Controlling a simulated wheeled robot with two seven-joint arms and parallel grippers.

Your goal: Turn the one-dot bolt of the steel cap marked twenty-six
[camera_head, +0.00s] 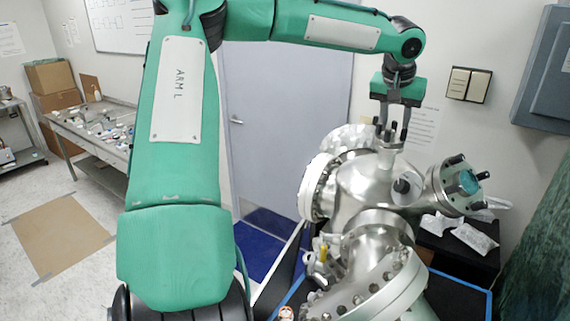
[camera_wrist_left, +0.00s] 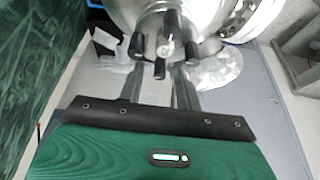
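The steel chamber (camera_head: 365,190) stands at the right of the head view, with several flanged ports. My left gripper (camera_head: 393,136) points down over its top port, among upright black-ended bolts. In the left wrist view, a steel cap (camera_wrist_left: 152,25) carries several black bolts. One black bolt (camera_wrist_left: 160,69) shows between the spread fingers of my left gripper (camera_wrist_left: 158,80), with a gap on each side. I cannot read the number or dots on the cap. Another steel port with black bolts (camera_head: 450,188) faces right. My right gripper is out of view.
A metal bench (camera_head: 95,140) with small parts and cardboard boxes (camera_head: 55,78) stand at the left. A grey door (camera_head: 285,120) is behind the chamber. A dark stand (camera_head: 455,248) with wrapped items is at the right. A large flange (camera_head: 375,290) juts out at the front.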

